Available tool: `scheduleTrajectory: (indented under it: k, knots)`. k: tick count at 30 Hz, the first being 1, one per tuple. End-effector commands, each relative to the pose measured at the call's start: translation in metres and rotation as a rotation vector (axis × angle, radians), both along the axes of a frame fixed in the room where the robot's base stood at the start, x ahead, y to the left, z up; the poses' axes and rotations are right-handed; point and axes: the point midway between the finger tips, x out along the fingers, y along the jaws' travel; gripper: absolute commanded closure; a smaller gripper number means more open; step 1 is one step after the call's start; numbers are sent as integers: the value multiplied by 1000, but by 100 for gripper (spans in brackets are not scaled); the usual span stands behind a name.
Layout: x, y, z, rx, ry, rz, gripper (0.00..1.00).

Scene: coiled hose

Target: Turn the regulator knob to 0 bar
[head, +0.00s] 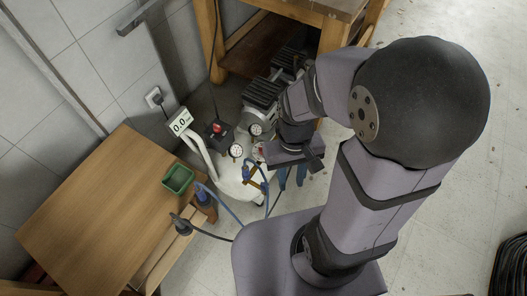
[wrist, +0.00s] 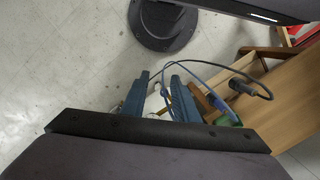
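The white compressor (head: 228,180) stands on the floor beside the wooden table, with round gauges (head: 236,150) on its near side. I cannot pick out the regulator knob for certain; my wrist hides part of the gauge area. My gripper (head: 291,185) points down at the right of the compressor. Its blue fingers stand apart in the wrist view (wrist: 158,74), with part of something white showing between them and nothing visibly held.
A wooden table (head: 90,215) with a green tray (head: 178,178) stands at left. Blue hose (head: 228,208) and a black cable (head: 210,235) run near the compressor. A wooden workbench (head: 262,50) stands behind. A black coiled hose (head: 511,268) lies at lower right.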

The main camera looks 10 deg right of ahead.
Motion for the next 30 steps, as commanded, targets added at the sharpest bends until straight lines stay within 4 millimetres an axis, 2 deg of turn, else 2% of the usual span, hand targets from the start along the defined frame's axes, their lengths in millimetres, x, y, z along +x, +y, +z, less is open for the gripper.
scheduleTrajectory:
  k: [1,5,8,11,12,14,17,18,22,26,30]
  knots:
    - [0,0,-39,0,28,3,73]
    - [16,2,-90,-1,62,7,73]
    - [39,3,-129,-2,69,11,73]
    - [72,5,-169,-2,64,7,73]
    - [90,6,-186,-6,56,-15,73]
    - [120,7,-203,-18,35,-96,73]
    - [169,10,-206,-44,-16,-315,73]
    - [186,10,-198,-51,-39,-410,73]
    - [231,11,-173,-57,-114,-720,73]
    - [255,12,-155,-56,-151,-1028,73]
    - [257,12,-150,-76,-138,-1330,73]
